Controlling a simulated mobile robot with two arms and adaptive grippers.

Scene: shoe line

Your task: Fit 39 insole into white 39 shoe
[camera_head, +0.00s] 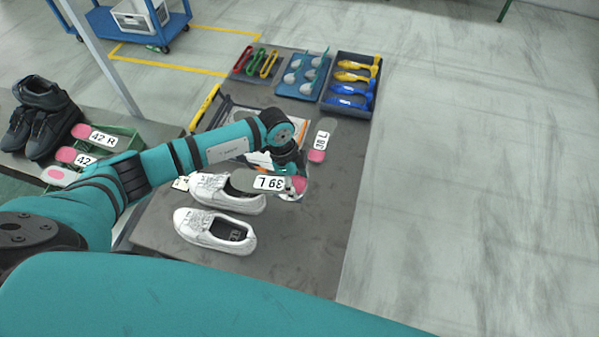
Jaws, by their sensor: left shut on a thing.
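My left gripper (292,178) is shut on an insole (243,181) with a pink heel patch and a "39 L" label. The insole is held roughly level, and in the picture its front end overlaps the opening of the farther white shoe (213,191). I cannot tell whether it touches that shoe. The nearer white shoe (203,226) stands beside it on the dark table (290,240), its dark inside showing. No size is readable on the shoes. My right gripper is out of view.
Another pink-heeled insole (317,155) lies behind the gripper. Black shoes (42,118) and "42" insoles (100,138) are at left. The table's near right is clear.

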